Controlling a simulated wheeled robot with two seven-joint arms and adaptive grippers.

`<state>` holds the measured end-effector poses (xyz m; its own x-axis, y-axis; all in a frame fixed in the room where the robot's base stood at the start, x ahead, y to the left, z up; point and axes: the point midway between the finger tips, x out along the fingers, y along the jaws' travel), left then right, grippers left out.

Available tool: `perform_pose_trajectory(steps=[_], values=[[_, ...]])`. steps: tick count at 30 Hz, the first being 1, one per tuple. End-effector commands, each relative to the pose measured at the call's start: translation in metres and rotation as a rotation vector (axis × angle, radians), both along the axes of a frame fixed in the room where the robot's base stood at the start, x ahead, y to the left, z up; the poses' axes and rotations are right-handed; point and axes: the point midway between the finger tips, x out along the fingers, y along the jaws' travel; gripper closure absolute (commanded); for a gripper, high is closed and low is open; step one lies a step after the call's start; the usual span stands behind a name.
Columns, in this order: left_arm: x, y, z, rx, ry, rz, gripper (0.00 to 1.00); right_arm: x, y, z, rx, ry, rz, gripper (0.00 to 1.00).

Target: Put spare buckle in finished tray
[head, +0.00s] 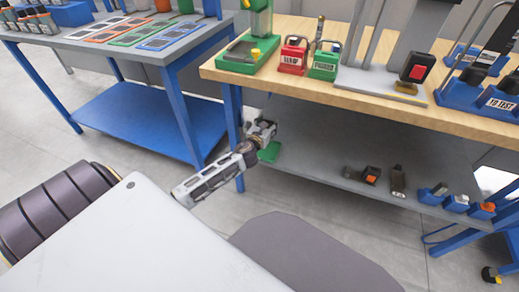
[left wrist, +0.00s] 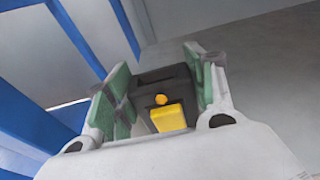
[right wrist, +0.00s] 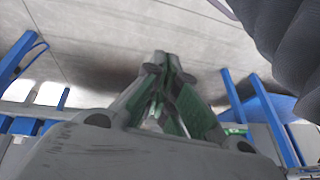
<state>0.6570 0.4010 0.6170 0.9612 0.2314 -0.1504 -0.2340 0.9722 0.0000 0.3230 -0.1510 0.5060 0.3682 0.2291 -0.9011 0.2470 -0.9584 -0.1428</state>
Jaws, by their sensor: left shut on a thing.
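My left gripper (head: 262,130) is beside the wooden bench's front left leg, at the left end of its grey lower shelf. In the left wrist view its green-padded fingers (left wrist: 157,80) are shut on a dark buckle piece (left wrist: 154,77) with a yellow block and a small orange button. A green patch (head: 268,152) shows just below this gripper; I cannot tell if it is a tray or a finger pad. My right gripper (right wrist: 162,60) is shut and empty, with its tips together; it is not in the head view. I cannot clearly make out the finished tray.
A dark buckle with an orange button (head: 371,175), a grey piece (head: 398,180) and small blue holders (head: 458,203) stand on the lower shelf (head: 320,165). The wooden bench top (head: 300,84) overhangs it. A blue-framed table (head: 180,62) stands at the left.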

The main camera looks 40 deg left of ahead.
Motion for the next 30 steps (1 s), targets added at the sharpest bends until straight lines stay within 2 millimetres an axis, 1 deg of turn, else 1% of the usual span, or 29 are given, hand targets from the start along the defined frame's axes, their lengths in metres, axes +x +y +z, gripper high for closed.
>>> perform_pose_trajectory(steps=[8,13,27,30], values=[[0.001,0.000,0.001,0.001,-0.003,-0.001,0.92,0.000,0.000,0.000,0.000,0.000,0.000,1.00],[0.001,0.000,-0.004,-0.001,-0.002,-0.001,0.92,0.000,0.002,-0.007,0.009,-0.007,-0.002,1.00],[0.001,0.000,-0.046,0.000,-0.002,-0.001,0.92,0.004,0.014,-0.059,0.087,-0.076,-0.029,1.00],[0.000,-0.001,-0.053,0.000,-0.002,-0.001,0.92,0.005,0.016,-0.067,0.102,-0.091,-0.037,1.00]])
